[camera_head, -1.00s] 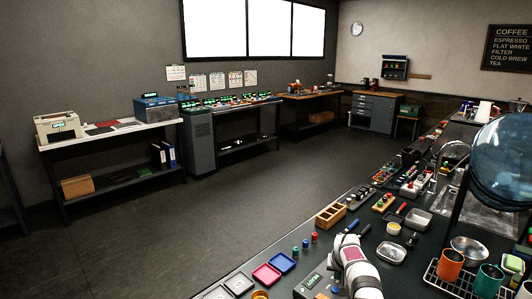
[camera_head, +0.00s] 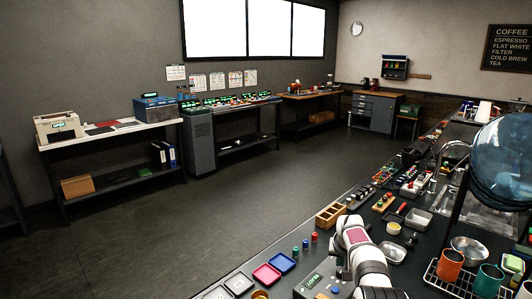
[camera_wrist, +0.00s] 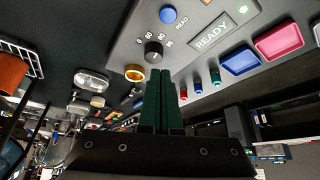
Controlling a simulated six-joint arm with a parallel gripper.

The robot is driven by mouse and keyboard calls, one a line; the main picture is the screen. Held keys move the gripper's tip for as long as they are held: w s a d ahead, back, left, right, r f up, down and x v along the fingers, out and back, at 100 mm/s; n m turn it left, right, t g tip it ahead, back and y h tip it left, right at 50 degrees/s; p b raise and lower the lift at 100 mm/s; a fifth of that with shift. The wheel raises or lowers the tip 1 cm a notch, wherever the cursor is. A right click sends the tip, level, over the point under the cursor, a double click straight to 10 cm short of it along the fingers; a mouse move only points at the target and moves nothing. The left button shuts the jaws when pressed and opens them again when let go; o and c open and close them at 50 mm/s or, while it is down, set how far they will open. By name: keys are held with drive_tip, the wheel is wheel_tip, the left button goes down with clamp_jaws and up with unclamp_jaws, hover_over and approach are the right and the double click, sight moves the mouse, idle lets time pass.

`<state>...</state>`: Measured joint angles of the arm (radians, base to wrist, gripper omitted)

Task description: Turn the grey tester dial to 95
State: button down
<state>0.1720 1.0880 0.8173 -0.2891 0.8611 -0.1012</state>
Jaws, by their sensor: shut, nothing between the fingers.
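The grey tester (camera_wrist: 190,60) fills the upper middle of the wrist view. Its dark round dial (camera_wrist: 154,49) sits on the panel with small numbers around it; I cannot read its setting for sure. A blue button (camera_wrist: 168,14) and a READY display (camera_wrist: 212,36) are beside it. My gripper (camera_wrist: 160,73) is shut and empty, its two green fingers together, with the tips just below the dial in the picture. I cannot tell whether they touch it. In the head view the tester (camera_head: 308,284) is partly hidden by my arm.
A brass ring (camera_wrist: 135,73) lies close left of my fingertips. Blue (camera_wrist: 240,61) and pink (camera_wrist: 279,41) trays and several small coloured pegs are to the right. In the head view, a wooden box (camera_head: 330,215) and cups (camera_head: 450,265) stand on the crowded bench.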

drive_tip(key=f, duration=0.2)
drive_tip(key=d+f, duration=0.1)
drive_tip(key=f, duration=0.1)
drive_tip(key=d+f, duration=0.1)
drive_tip(key=f, duration=0.1)
drive_tip(key=shift+s+d+f, duration=0.1)
drive_tip(key=shift+s, duration=0.1)
drive_tip(key=shift+w, duration=0.3)
idle(0.5)
